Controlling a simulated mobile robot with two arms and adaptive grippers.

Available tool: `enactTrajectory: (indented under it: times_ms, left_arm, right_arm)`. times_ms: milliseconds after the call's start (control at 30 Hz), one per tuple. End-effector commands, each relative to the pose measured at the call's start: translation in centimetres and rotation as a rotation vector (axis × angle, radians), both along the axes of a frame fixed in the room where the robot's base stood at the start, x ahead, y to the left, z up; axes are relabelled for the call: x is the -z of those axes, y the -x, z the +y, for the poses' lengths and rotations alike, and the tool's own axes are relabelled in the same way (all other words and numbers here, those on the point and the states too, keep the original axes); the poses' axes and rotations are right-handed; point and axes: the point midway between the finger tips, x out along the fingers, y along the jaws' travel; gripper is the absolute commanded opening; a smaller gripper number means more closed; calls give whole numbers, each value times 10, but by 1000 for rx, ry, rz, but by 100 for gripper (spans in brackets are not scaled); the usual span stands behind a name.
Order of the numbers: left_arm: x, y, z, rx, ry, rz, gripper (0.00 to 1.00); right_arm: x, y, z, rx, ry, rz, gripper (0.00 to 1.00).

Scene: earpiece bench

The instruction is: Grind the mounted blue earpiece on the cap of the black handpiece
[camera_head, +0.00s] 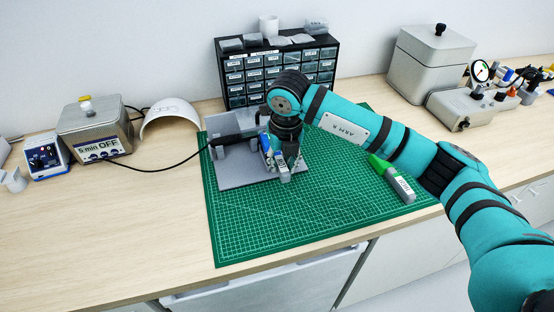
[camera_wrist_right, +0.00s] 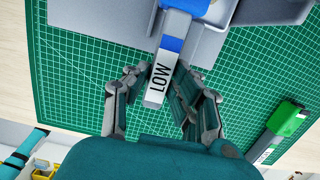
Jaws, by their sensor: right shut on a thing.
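My right gripper (camera_head: 283,160) is over the grey fixture plate (camera_head: 236,180) on the green mat. The tool's far end reaches toward the grey fixture (camera_wrist_right: 212,15). A dark cable leads left from the fixture (camera_head: 228,138). My left gripper is not in view.
A green-capped grey tool (camera_head: 393,180) lies on the right of the mat (camera_head: 290,225). A black drawer cabinet (camera_head: 235,78) stands behind. A box reading "5 min OFF" (camera_head: 95,130) and a white curved shell (camera_head: 170,115) stand left. The mat's front is clear.

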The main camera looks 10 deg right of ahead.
Motion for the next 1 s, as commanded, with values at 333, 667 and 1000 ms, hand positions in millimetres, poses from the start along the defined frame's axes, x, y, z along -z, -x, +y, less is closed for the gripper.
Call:
enactTrajectory:
  times_ms: [333, 667, 1000]
  left_arm:
    - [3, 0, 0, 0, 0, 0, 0]
    - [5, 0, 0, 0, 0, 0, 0]
    - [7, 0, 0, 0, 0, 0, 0]
  right_arm:
    - [-1, 0, 0, 0, -1, -4, 0]
    - [-1, 0, -5, 1, -1, -3, 0]
    - [0, 0, -11, 1, -1, -2, 0]
